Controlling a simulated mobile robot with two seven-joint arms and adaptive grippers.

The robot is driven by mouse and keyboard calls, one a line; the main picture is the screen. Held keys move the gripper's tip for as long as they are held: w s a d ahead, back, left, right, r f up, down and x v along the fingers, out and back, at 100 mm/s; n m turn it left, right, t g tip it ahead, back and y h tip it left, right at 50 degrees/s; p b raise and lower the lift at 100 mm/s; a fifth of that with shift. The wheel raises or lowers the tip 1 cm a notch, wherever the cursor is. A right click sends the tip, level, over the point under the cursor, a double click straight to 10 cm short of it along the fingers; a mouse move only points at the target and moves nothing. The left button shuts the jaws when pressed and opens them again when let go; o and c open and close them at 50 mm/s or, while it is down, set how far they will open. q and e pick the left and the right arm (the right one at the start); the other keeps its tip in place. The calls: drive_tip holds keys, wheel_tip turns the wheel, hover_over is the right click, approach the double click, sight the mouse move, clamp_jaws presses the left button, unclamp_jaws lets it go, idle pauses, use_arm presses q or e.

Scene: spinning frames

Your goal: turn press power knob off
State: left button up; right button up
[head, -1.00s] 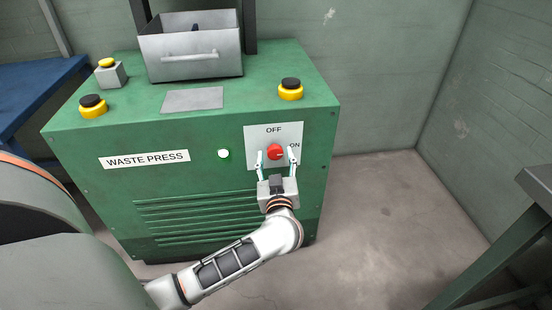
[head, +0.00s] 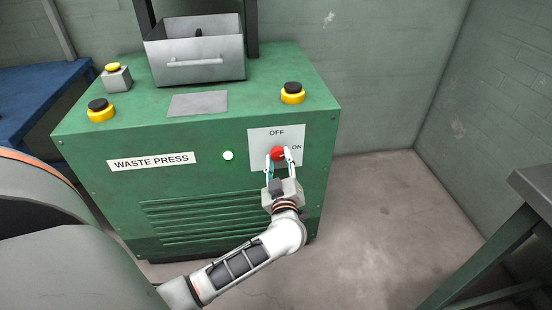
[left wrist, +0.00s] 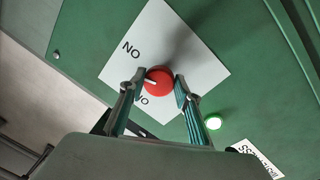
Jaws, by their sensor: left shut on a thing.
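The red power knob (head: 278,153) sits on a white plate (head: 259,157) on the front of the green waste press (head: 210,185). OFF is printed above the knob and ON to its right. My left gripper (head: 278,157) is shut on the knob, with one fingertip at each side. In the left wrist view the knob (left wrist: 158,84) lies between the fingertips of the left gripper (left wrist: 157,88), and a white mark shows on its face. Which label the mark points to, I cannot tell for sure. My right gripper is in neither view.
A lit round lamp (head: 228,155) is left of the plate. Yellow-and-black buttons (head: 292,93) and a grey bin (head: 196,55) are on top of the press. A table (head: 535,190) stands at the right, with clear floor between.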

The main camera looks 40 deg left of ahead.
use_arm(q)
drive_tip(key=n, duration=0.4)
drive_tip(key=shift+d+p, duration=0.15)
drive_tip(key=shift+p, duration=0.2)
drive_tip(key=n, duration=0.3)
drive_tip(key=shift+w+f+n+y, duration=0.1)
drive_tip(key=shift+n+y, duration=0.3)
drive_tip(key=n, duration=0.3)
drive_tip(key=shift+n, duration=0.4)
drive_tip(key=shift+n+g+y+b, duration=0.3)
drive_tip(key=shift+n, duration=1.3)
drive_tip(key=o, duration=1.1)
drive_tip(key=r+v, duration=0.1)
drive_tip(key=v, duration=1.1)
drive_tip(key=shift+f, duration=0.4)
